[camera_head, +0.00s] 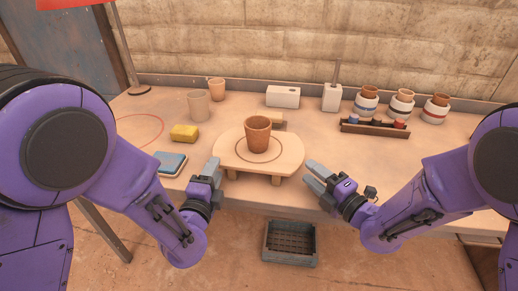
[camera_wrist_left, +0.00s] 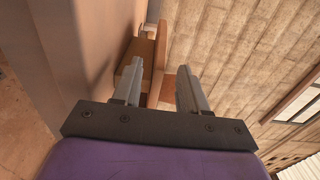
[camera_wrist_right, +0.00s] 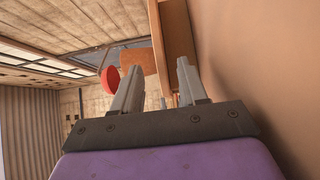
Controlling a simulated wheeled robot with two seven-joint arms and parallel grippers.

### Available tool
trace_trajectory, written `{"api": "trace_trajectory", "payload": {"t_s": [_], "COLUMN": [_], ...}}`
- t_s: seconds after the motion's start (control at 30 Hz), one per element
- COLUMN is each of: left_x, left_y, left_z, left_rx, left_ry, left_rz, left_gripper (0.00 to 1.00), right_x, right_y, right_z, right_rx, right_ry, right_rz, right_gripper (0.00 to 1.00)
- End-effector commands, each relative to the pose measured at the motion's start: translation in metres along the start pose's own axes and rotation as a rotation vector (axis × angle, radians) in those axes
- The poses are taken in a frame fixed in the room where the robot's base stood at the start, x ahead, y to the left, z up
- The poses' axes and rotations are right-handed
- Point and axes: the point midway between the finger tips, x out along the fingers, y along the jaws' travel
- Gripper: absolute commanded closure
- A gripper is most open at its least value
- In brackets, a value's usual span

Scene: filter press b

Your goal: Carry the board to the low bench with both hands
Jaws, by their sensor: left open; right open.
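The board (camera_head: 287,165) is a pale, rounded wooden piece on short feet, standing at the front edge of the table. A brown cup (camera_head: 257,133) stands upright on it, inside a dark ring. My left gripper (camera_head: 213,172) is open beside the board's left edge. My right gripper (camera_head: 315,175) is open just off its right edge. In the left wrist view the board (camera_wrist_left: 160,50) shows edge-on between and beyond the open fingers. In the right wrist view its edge (camera_wrist_right: 177,45) also lies ahead between the fingers. I see no clear contact. No low bench is clearly identifiable.
A grey crate (camera_head: 290,243) sits on the floor below the table. On the table are a yellow block (camera_head: 184,132), a blue-topped box (camera_head: 170,164), two cups at the back left, a white box (camera_head: 283,96), and a dark rack (camera_head: 374,128) beside several banded jars.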

Motion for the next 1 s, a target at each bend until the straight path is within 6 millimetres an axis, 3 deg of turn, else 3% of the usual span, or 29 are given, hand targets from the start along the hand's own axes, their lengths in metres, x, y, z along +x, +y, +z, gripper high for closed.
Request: {"api": "trace_trajectory", "payload": {"t_s": [0.1,0.33,0.73,0.77,0.8,0.9,1.0], "left_x": [0.024,0.058,0.068,0.068,0.068,0.068,0.068], "left_y": [0.0,0.0,0.0,0.0,0.0,0.0,0.0], "left_z": [0.001,0.001,0.002,0.002,0.002,0.002,0.002], "left_rx": [-0.003,-0.001,0.001,0.001,0.001,0.001,0.001], "left_ry": [-0.003,-0.002,-0.002,-0.002,-0.002,-0.002,-0.002], "left_rz": [-0.001,0.0,0.0,0.0,0.0,0.0,0.0], "left_gripper": [0.57,0.57,0.57,0.61,0.74,1.0,1.0], "right_x": [0.025,0.06,0.07,0.069,0.069,0.069,0.069], "right_y": [0.0,0.0,0.0,0.0,0.0,0.0,0.0], "right_z": [-0.001,-0.001,-0.001,-0.001,-0.001,-0.001,-0.001], "right_rx": [0.0,0.0,0.001,0.001,0.001,0.001,0.001], "right_ry": [0.003,0.003,0.002,0.002,0.002,0.002,0.002], "right_rz": [0.002,0.002,0.0,0.0,0.0,0.0,0.0], "right_gripper": [0.57,0.57,0.57,0.61,0.74,1.0,1.0]}}
